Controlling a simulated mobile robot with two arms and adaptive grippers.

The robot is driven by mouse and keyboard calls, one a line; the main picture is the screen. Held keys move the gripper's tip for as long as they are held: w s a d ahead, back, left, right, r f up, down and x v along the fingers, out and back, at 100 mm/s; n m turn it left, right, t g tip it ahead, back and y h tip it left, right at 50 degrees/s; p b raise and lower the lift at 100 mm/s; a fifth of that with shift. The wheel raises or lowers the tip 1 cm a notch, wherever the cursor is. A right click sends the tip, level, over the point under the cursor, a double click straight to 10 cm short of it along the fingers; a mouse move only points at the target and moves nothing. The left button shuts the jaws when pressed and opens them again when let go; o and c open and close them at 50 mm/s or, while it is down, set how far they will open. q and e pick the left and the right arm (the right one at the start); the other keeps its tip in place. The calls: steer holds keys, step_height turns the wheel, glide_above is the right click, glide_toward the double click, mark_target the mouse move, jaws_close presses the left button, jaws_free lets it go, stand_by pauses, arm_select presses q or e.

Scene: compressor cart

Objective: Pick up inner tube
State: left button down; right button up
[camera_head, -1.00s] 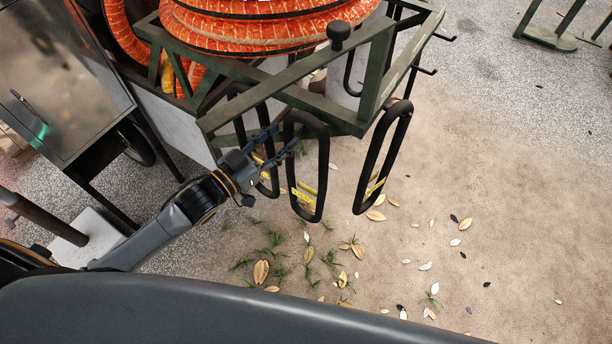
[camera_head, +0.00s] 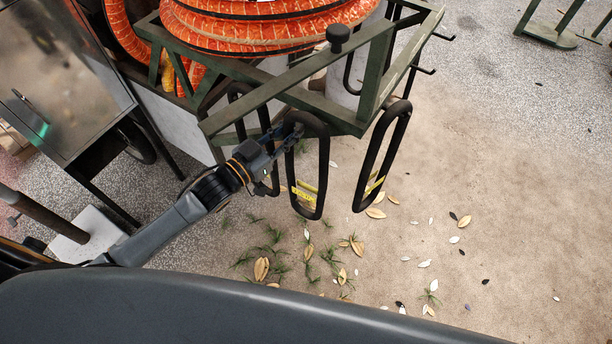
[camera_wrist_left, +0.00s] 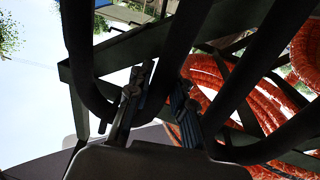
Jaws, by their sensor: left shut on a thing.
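In the left wrist view my gripper's fingers (camera_wrist_left: 160,108) stand on either side of a black tube strand (camera_wrist_left: 184,45). Another inner tube (camera_head: 378,160) hangs to the right, and a third (camera_head: 238,112) hangs behind my gripper, partly hidden. My right gripper is not in view.
The green frame (camera_head: 290,80) carries a coiled orange hose (camera_head: 260,25) above the tubes. Empty hooks (camera_head: 425,71) stick out at its right end. A metal cabinet (camera_head: 60,70) stands at the left. Sandy ground with leaves is open to the right.

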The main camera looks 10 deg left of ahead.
mark_target(284, 125)
arm_select(q)
steer(key=shift+r, duration=0.1)
steer(key=shift+r+b, duration=0.3)
steer(key=shift+r, duration=1.35)
steer(key=b+v, duration=0.2)
steer(key=v, duration=1.6)
steer(key=shift+b, duration=0.4)
steer(key=shift+w, duration=0.1)
